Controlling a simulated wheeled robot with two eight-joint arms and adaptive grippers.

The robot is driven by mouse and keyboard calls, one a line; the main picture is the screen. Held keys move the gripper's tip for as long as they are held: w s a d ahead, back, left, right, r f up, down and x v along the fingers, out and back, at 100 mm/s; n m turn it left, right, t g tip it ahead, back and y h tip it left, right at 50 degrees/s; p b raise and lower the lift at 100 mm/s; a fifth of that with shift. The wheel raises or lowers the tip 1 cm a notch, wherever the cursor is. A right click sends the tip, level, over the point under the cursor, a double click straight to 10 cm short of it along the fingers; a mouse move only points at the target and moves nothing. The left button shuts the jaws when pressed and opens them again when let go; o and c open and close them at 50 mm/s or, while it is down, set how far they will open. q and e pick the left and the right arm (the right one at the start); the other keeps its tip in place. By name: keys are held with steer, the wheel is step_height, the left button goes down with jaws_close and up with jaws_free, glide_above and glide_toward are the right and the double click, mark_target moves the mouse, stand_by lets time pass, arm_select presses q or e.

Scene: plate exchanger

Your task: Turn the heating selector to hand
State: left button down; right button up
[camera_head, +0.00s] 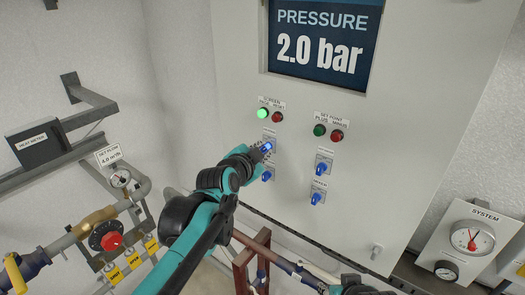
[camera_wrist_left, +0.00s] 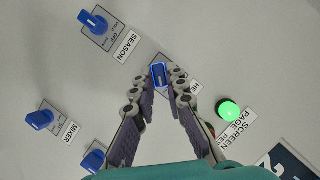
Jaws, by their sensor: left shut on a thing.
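The heating selector (camera_head: 267,147) is a blue knob on the pale cabinet front, below the green lamp button. In the left wrist view, the selector (camera_wrist_left: 159,76) sits between my fingertips, and its label is partly covered, with only "HE" readable. My left gripper (camera_head: 262,150) reaches it from the lower left and is shut on it; its fingers also show in the left wrist view (camera_wrist_left: 160,84). The knob's handle runs roughly up and down in the wrist view. The position marks around it are hidden, so its setting cannot be read. My right gripper does not show.
A lit green button (camera_head: 262,113) and a red button (camera_head: 277,117) are just above.

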arm_select(q)
steer(key=n+g+h, duration=0.1)
steer(key=n, duration=0.1)
steer(key=shift+w+a+n, duration=0.1)
steer(key=shift+a+n, duration=0.05)
steer(key=shift+n, duration=0.25)
steer(key=n+g+h, duration=0.1)
steer(key=n+h, duration=0.1)
steer(key=n, duration=0.1)
steer(key=shift+w+a+g, duration=0.1)
steer(key=shift+a+g, duration=0.05)
steer(key=shift+g, duration=0.25)
steer(key=n+g+h+b, duration=0.1)
steer(key=n+b, duration=0.1)
steer(key=n, duration=0.1)
steer(key=shift+w+a+h, duration=0.1)
steer(key=shift+a+h, duration=0.05)
steer(key=shift+h, duration=0.25)
steer(key=shift+f+n+g+h+b, duration=0.1)
steer(key=shift+n+g+h+b, duration=0.2)
steer(key=shift+n+h+b, duration=0.85)
steer(key=shift+n+y+p, duration=0.25)
steer(key=shift+n+p, duration=0.15)
steer(key=shift+n, duration=0.05)
steer(key=c, duration=1.5)
jaws_free()
steer(key=shift+c, duration=0.2)
steer(key=shift+a, duration=0.1)
steer(key=v, duration=1.2)
